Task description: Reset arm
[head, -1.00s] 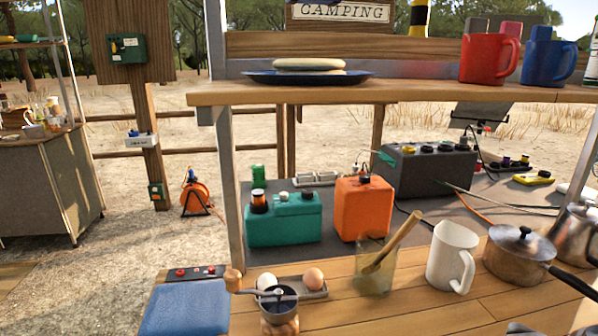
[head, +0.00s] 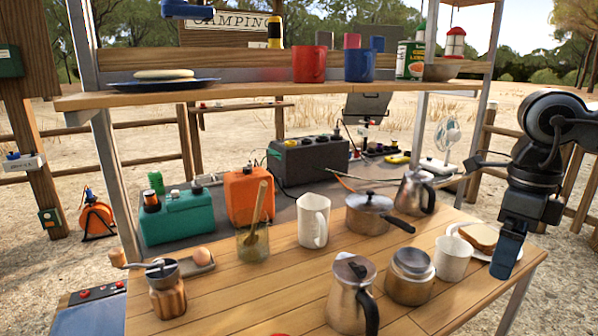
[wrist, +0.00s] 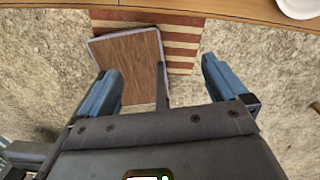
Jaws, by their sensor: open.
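My gripper (head: 510,248) hangs from my dark arm at the right of the head view, near the table's right edge and the plate with bread (head: 482,236). Its blue fingers point down. In the wrist view my gripper (wrist: 166,84) has its two blue fingers wide apart with nothing held between them. Below it are sandy ground and a small wood-topped piece with a metal rim (wrist: 128,62). How far below is hard to tell.
The wooden table (head: 270,305) holds a moka pot (head: 350,290), a lidded steel pot (head: 408,275), white mugs, a saucepan (head: 368,212), a glass jar (head: 252,245) and a grinder (head: 167,290). A shelf (head: 240,92) spans above. A striped mat (wrist: 180,38) lies on the ground.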

